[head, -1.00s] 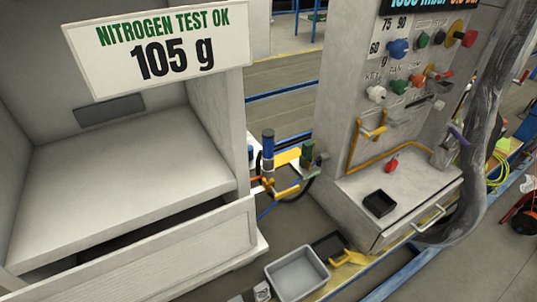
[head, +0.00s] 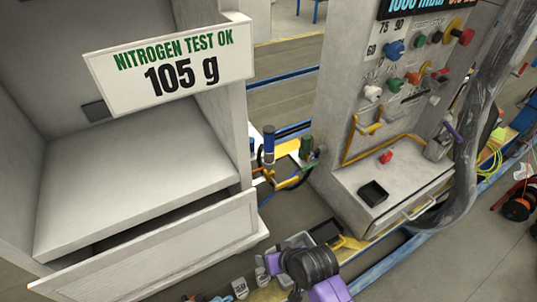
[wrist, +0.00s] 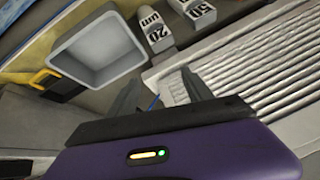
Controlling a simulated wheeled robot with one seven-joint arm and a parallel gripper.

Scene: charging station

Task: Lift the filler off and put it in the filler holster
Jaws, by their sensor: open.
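No part is labelled as the filler or its holster, so I cannot tell for certain which they are. A grey fitting with a purple lever (head: 452,131) sits on the right side of the grey control cabinet. Between the white cabinet and the control cabinet stands an assembly with a blue cylinder (head: 268,145), a green part (head: 305,148) and yellow and orange pieces. My arm shows purple and black at the bottom of the head view, well below these parts. In the wrist view my gripper (wrist: 161,97) is open and empty, its two grey fingers apart.
A black dish (head: 373,193) and a red knob (head: 385,157) sit on the cabinet ledge. A thick grey hose (head: 466,150) hangs at its right.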

